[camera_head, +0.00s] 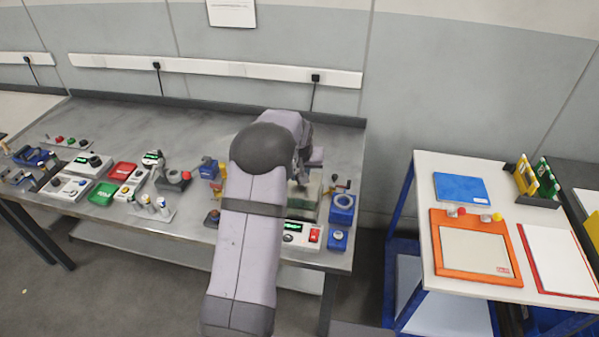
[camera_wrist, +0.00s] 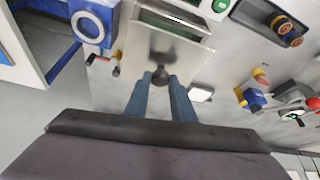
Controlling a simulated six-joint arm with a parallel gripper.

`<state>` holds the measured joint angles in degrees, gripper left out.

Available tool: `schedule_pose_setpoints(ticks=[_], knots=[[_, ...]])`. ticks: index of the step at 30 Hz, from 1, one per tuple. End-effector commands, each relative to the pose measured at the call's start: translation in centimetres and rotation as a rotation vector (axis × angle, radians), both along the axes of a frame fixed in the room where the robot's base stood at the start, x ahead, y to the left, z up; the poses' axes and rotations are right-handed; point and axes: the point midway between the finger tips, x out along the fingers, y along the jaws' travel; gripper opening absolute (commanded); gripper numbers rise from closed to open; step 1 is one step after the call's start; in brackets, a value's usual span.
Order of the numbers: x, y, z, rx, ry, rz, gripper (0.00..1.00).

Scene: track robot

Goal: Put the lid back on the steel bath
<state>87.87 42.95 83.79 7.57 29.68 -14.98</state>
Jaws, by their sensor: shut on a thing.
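My gripper (camera_wrist: 160,84) is shut on the dark round knob of the steel lid (camera_wrist: 150,50) in the wrist view. The lid is a flat shiny plate just beyond the fingertips. The steel bath (camera_wrist: 205,28) shows behind the lid, its open top and greenish inside partly in view. The lid overlaps the near part of the bath in this view; I cannot tell whether they touch. In the head view the bath (camera_head: 304,200) is partly hidden by my arm, and my fingertips are hidden.
A blue block with a round ring (camera_head: 343,208) stands right of the bath. A grey control box with a red switch (camera_head: 300,234) sits in front. Small devices crowd the bench (camera_head: 215,130) to the left. A separate white-topped cart (camera_head: 450,190) stands at the right.

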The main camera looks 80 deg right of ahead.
Motion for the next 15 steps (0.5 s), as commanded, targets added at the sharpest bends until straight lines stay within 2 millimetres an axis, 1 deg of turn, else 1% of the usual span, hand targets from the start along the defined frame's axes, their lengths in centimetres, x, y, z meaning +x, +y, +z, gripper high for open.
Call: schedule_pose_setpoints(ticks=[1,6,15], knots=[[0.0,0.0,-0.8,0.000,0.000,0.000,0.00],[0.0,0.0,-2.1,-0.001,0.000,0.000,0.00],[0.0,-0.1,-3.2,-0.002,0.000,0.000,0.00]])
